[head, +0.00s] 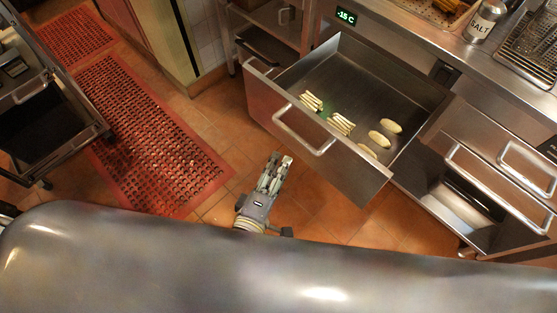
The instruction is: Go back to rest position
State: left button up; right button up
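My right gripper (273,170) is in the middle of the head view, above the tiled floor and in front of the open freezer drawer. It points up the picture, away from the large grey metal surface along the bottom. Its two fingers look close side by side, and I see nothing held between them. From this angle I cannot tell whether they are shut. It is apart from the drawer handle (303,134). My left gripper is not in view.
The open steel drawer (366,178) holds several pale oval and striped food pieces. A lower drawer (466,202) at right is also open. Red perforated mats (155,140) lie on the floor at left. An open dark cabinet (45,120) stands at far left. A salt shaker (484,20) stands on the counter.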

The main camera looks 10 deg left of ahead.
jog(key=s+d+f+g, duration=0.3)
jog(key=d+f, duration=0.1)
jog(key=f, duration=0.6)
jog(key=s+d+f+g+y, duration=0.1)
jog(key=s+d+f+g, duration=0.25)
jog(key=f, duration=0.65)
jog(key=s+d+f+g, duration=0.2)
jog(key=d+f+g, duration=0.15)
jog(key=f, duration=0.55)
jog(key=s+d+f+m+g+y, duration=0.1)
jog(key=s+d+f+m+g, duration=0.1)
jog(key=s+d+f+m, duration=0.4)
jog(key=s+d+f+m+g+y+p, duration=0.1)
jog(key=s+d+f+m, duration=0.5)
jog(key=s+d, duration=0.6)
jog(key=s+f+g, duration=0.1)
jog(key=s+f, duration=0.1)
jog(key=s, duration=0.1)
jog(key=shift+s+f+g+y, duration=0.25)
jog(key=shift+s+g+y, duration=0.05)
